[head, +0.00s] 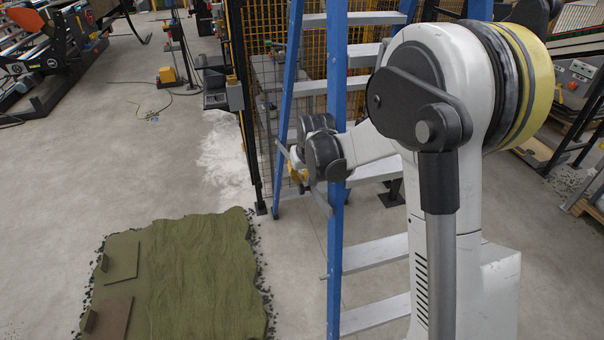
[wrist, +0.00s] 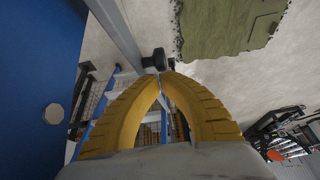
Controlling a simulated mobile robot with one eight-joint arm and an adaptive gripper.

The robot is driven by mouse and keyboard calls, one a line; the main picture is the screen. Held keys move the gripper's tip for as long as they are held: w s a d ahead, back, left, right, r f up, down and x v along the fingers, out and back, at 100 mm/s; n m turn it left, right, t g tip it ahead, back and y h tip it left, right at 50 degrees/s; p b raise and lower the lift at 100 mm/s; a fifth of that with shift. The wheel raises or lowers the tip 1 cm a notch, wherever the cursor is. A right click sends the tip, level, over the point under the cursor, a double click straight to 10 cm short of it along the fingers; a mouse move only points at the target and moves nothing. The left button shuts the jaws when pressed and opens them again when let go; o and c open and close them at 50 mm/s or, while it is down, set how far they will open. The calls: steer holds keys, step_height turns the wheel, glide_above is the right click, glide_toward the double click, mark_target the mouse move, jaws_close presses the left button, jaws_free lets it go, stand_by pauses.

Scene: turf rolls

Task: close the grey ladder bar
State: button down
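The blue ladder (head: 336,120) stands open in the middle of the head view, with grey steps. The grey ladder bar (head: 321,202) shows beside its near blue leg, partly hidden by my gripper and wrist. In the wrist view the bar (wrist: 118,32) slants from the top left down to a black knob-like end (wrist: 154,60). My gripper (wrist: 162,74) has yellow ribbed fingers whose tips come together just below that black end. I see nothing clearly held between them, and contact with the bar cannot be told. In the head view my gripper (head: 297,175) is small and half hidden behind my wrist.
A green turf mat (head: 205,275) lies on the floor at the lower left. Yellow mesh fencing (head: 290,35) with a dark post stands behind the ladder. Machines stand at the far left and right. The concrete floor between the mat and the left machine is clear.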

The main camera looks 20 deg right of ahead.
step_height(320, 180, down, 7)
steer(key=s+b, duration=0.2)
steer(key=b, duration=0.2)
steer(key=shift+s+b, duration=0.3)
steer(key=shift+r, duration=0.15)
